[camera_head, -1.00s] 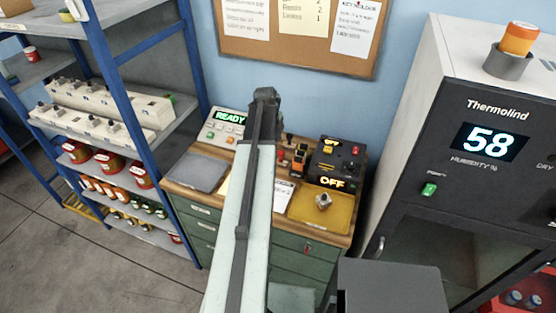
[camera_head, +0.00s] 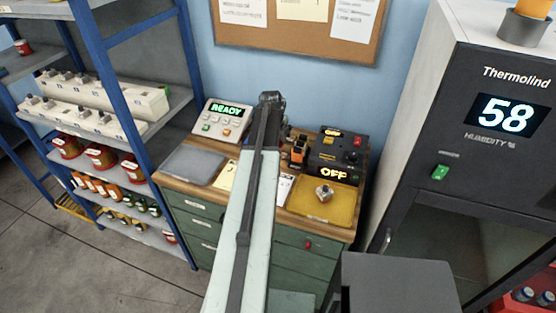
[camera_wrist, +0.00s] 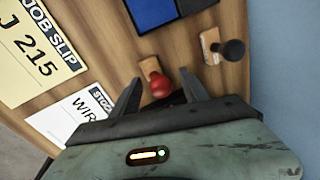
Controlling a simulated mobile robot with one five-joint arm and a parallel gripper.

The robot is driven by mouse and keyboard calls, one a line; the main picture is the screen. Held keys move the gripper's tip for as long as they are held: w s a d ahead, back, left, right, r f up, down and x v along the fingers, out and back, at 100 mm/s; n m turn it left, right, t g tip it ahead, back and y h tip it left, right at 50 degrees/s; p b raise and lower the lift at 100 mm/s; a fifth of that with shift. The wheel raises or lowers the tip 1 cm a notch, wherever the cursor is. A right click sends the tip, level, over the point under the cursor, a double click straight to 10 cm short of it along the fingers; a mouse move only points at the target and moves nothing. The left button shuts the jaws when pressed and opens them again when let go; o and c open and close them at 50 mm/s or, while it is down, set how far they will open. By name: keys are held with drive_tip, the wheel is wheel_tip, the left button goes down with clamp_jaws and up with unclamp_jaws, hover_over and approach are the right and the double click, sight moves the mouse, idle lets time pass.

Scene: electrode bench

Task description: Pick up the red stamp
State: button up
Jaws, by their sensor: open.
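The red stamp (camera_wrist: 160,84) shows in the wrist view, with a round red knob and a wooden block (camera_wrist: 149,66) on the wooden bench top. My gripper (camera_wrist: 160,80) is open and empty, and in this view the red knob lies between its two dark fingers. I cannot tell how far above the stamp the fingers are. In the head view my arm rises over the bench and covers the stamp and the fingers.
A black-knobbed stamp (camera_wrist: 232,50) stands right of the red one. A blue and grey pad (camera_wrist: 160,10) lies beyond. Job slip papers (camera_wrist: 38,50) lie left. The bench (camera_head: 300,233) also bears a READY panel (camera_head: 226,118), a yellow tray (camera_head: 322,203) and a grey tray (camera_head: 194,166).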

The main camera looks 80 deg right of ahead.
drive_tip(key=shift+r, duration=0.1)
clamp_jaws()
drive_tip(key=shift+r+p, duration=0.7)
drive_tip(key=shift+p, duration=0.15)
drive_tip(key=p+v, duration=0.2)
drive_tip(key=shift+a+r+p, duration=0.15)
drive_tip(key=shift+r+p, duration=0.15)
drive_tip(key=shift+r, duration=0.05)
drive_tip(key=w+a, duration=0.3)
drive_tip(key=a, duration=0.4)
drive_tip(key=w+a+p, duration=0.1)
drive_tip(key=w+a, duration=0.2)
drive_tip(key=a, duration=0.4)
drive_tip(key=shift+r, duration=0.45)
